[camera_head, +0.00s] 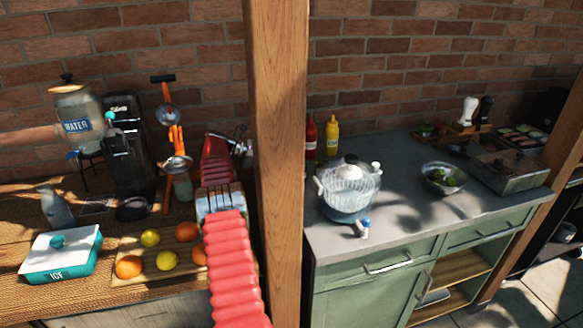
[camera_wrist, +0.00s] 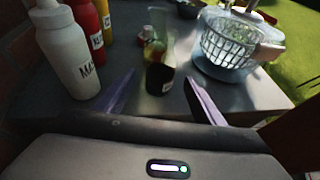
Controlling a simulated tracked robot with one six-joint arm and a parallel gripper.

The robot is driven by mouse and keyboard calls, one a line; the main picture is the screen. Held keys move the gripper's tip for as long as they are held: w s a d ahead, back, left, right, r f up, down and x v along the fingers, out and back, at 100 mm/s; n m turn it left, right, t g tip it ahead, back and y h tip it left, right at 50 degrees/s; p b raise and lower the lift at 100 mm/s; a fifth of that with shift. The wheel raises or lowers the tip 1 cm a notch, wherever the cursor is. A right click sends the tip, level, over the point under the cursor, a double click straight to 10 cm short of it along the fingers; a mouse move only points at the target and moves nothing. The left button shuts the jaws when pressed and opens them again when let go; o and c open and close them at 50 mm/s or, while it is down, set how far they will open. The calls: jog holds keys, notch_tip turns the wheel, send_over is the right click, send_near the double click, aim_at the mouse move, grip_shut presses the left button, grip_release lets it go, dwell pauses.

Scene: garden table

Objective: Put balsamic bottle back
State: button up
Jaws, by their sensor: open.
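A see-through bottle with dark contents, which looks like the balsamic bottle (camera_wrist: 159,70), stands on the grey counter in the wrist view. My gripper (camera_wrist: 160,84) is open, with one finger on each side of the bottle in the picture. The bottle appears just beyond or between the fingertips; I cannot tell exactly how deep, and no contact shows. In the head view my red arm reaches up to the wooden post.
A white bottle (camera_wrist: 65,50), a red bottle (camera_head: 310,137) and a yellow bottle (camera_head: 332,138) stand left of the gripper in the wrist view. A salad spinner (camera_head: 348,188) stands to the right. The wooden post (camera_head: 279,160) stands between the two counters.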

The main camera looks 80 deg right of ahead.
jog(key=shift+v, duration=1.7)
